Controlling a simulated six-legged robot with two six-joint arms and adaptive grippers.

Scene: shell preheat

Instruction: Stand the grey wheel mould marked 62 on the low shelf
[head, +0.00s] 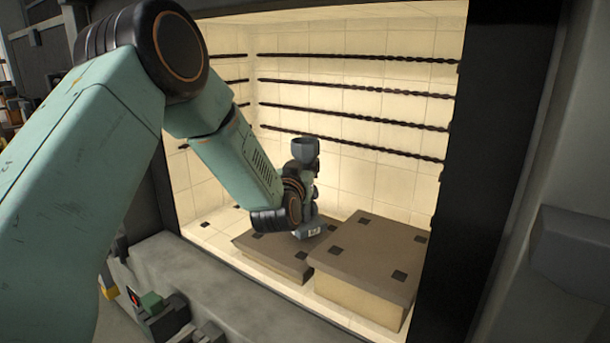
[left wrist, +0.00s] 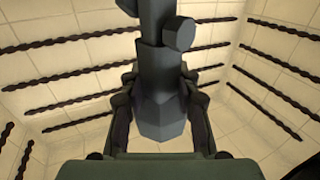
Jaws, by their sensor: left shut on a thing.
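The grey mould (head: 304,148) is upright inside the lit chamber, with a cup-like top and a wider base that has a small pale label, too small to read. My left gripper (head: 311,190) is shut on its middle. In the left wrist view the grey mould (left wrist: 163,112) stands between the two dark fingers of my left gripper (left wrist: 160,85). The low shelf (head: 268,254) is the lower brown slab at left. The mould's base is at its right part, seemingly on or just above it; I cannot tell if they touch. My right gripper is out of view.
A higher brown shelf (head: 365,255) on a pale block stands close to the right of the mould's base. Dark twisted rods (head: 360,89) line the pale tiled walls (head: 355,72). A dark frame (head: 490,150) edges the opening at right. The low shelf's front left is clear.

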